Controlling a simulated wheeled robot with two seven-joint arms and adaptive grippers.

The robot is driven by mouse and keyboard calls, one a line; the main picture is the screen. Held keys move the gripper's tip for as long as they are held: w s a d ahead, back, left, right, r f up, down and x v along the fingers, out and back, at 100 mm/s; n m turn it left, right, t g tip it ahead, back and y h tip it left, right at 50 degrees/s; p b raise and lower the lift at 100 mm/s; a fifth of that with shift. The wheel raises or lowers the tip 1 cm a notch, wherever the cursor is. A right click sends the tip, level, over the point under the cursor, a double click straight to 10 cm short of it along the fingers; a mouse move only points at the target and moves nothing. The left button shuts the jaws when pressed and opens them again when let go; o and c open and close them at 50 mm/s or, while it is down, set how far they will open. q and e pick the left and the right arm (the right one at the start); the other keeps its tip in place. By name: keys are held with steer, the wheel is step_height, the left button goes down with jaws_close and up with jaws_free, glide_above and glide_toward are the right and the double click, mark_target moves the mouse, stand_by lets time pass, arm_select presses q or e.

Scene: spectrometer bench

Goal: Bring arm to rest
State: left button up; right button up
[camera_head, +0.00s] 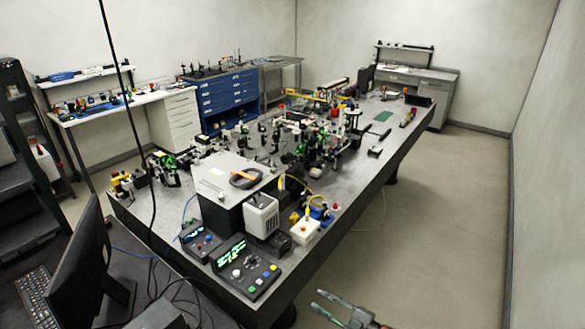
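My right gripper (317,300) is at the bottom edge of the head view, right of the bench's near corner. Its two fingers point left with a gap between the tips, and nothing shows between them. It is over the floor, apart from the optical bench (345,200). My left gripper is not in view.
The bench's near end holds a control box (246,268) with a lit display, a grey box (215,178) and a white box (262,215). Optics crowd its middle. A monitor (82,262) and loose cables are at the lower left. The floor (440,235) at right is clear.

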steer(key=s+d+f+m+t+h, duration=0.1)
steer(key=d+f+m+h, duration=0.3)
steer(key=d+f, duration=0.5)
steer(key=s+d+f+m+t+h, duration=0.1)
steer(key=d+f+m+h, duration=0.3)
steer(key=f, duration=0.9)
steer(key=s+d+f+m+g+h, duration=0.15)
steer(key=s+d+f, duration=0.25)
steer(key=s+f, duration=0.4)
steer(key=s+d+f+m+g+h, duration=0.1)
steer(key=s+d+f+m+h, duration=0.2)
steer(key=s+d+f, duration=0.5)
steer(key=s+f+m+g+h, duration=0.2)
steer(key=s+f+m+g, duration=0.15)
steer(key=s+f, duration=1.25)
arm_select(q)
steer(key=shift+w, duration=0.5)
arm_select(e)
steer(key=s+f+m+g, duration=0.1)
steer(key=s+f+g, duration=0.1)
steer(key=s, duration=1.1)
steer(key=s+a+f+m+g, duration=0.1)
steer(key=s+f+g, duration=0.2)
steer(key=s, duration=1.1)
steer(key=shift+s+g, duration=0.25)
steer(key=shift+g, duration=0.15)
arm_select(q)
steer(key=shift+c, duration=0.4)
arm_select(e)
steer(key=shift+a, duration=0.1)
